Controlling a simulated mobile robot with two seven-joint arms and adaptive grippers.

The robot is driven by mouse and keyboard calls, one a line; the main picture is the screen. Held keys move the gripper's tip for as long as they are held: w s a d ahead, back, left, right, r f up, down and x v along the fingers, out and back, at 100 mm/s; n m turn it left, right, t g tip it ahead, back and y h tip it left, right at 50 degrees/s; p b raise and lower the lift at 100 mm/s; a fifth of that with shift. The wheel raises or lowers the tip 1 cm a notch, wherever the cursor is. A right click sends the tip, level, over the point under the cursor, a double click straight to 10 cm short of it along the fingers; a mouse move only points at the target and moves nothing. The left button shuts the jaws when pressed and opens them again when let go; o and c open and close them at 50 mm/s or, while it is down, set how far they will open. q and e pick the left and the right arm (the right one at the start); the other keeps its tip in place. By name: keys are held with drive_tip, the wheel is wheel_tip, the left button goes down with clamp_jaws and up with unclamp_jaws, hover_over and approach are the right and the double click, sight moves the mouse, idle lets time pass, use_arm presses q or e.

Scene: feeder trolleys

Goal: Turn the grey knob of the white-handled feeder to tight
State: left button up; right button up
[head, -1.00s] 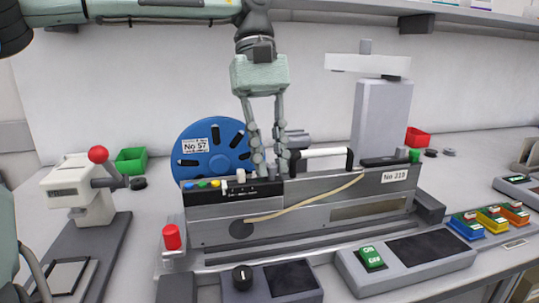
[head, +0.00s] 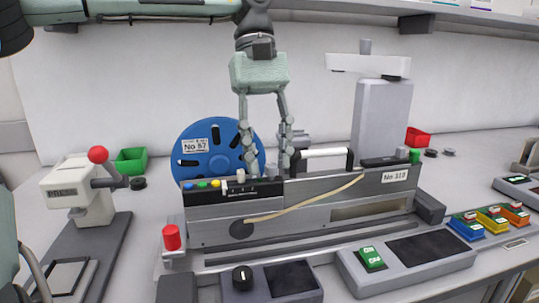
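The white-handled feeder (head: 300,213) is a long grey body on the bench, with a white handle (head: 322,153) on top and a label reading about No 210. A small grey knob (head: 271,170) shows on its top edge, left of the handle. My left gripper (head: 268,165) points down from above, its fingers spread on either side of this knob with gaps visible. The gripper is open and holds nothing. I cannot read the knob's setting. My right gripper is not in view.
A blue reel (head: 207,147) marked No 57 stands behind the feeder's left end. A red button (head: 171,237) is at its left front. A control box with a black dial (head: 242,277) and one with a green switch (head: 371,258) lie in front. A grey column (head: 383,120) rises behind.

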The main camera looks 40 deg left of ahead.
use_arm(q)
drive_tip(key=v, duration=0.7)
drive_tip(key=shift+r, duration=0.3)
